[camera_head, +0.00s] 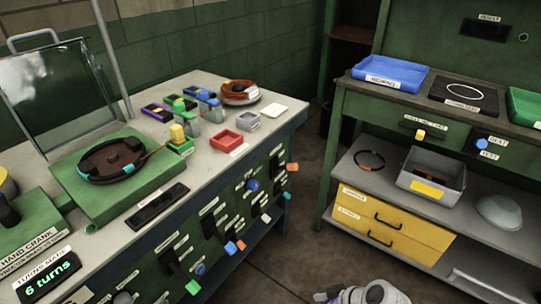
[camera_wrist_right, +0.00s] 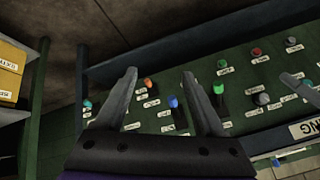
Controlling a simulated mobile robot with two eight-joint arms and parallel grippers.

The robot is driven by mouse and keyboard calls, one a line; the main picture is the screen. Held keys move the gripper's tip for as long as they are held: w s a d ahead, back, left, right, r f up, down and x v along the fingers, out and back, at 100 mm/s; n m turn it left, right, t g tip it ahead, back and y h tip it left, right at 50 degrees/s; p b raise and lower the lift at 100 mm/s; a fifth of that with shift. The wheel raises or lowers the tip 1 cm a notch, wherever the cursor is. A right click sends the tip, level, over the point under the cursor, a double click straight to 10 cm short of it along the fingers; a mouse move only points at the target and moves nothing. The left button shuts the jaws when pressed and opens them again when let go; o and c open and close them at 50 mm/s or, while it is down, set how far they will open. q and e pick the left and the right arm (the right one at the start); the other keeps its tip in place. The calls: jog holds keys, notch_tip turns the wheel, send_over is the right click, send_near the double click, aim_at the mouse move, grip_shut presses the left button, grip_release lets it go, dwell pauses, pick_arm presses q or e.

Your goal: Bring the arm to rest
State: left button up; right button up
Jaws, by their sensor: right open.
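My right gripper (camera_wrist_right: 159,78) shows in the right wrist view with its two fingers spread and nothing between them. Beyond the fingers is the green front panel (camera_wrist_right: 205,130) of the workbench, with coloured knobs and labels; the fingers appear apart from it. In the head view a pale grey part of my arm shows at the bottom edge, right of centre; its fingertips cannot be made out there. My left gripper is in neither view.
The workbench (camera_head: 225,100) at left holds a green crank fixture (camera_head: 65,203), a red tray (camera_head: 226,141) and small coloured items. At right stands a green shelf bench (camera_head: 335,125) with a blue tray (camera_head: 390,73), grey bin (camera_head: 432,172) and yellow drawers (camera_head: 395,225). Floor (camera_head: 300,235) between is clear.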

jog(key=s+d+r+m+h, duration=0.2)
jog(key=s+d+m+h, duration=0.45)
jog(key=s, duration=0.45)
pick_arm(q)
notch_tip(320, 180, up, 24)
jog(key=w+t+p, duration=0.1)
jog(key=p, duration=1.9)
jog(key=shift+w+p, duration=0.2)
jog(key=shift+p, duration=0.2)
pick_arm(e)
notch_tip(320, 180, up, 24)
jog(key=w+t, duration=0.1)
jog(key=shift+w+d+n, duration=0.25)
jog(key=shift+w+n, duration=0.05)
jog(key=shift+n, duration=0.05)
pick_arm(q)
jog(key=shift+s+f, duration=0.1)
pick_arm(e)
jog(key=shift+s+r, duration=0.1)
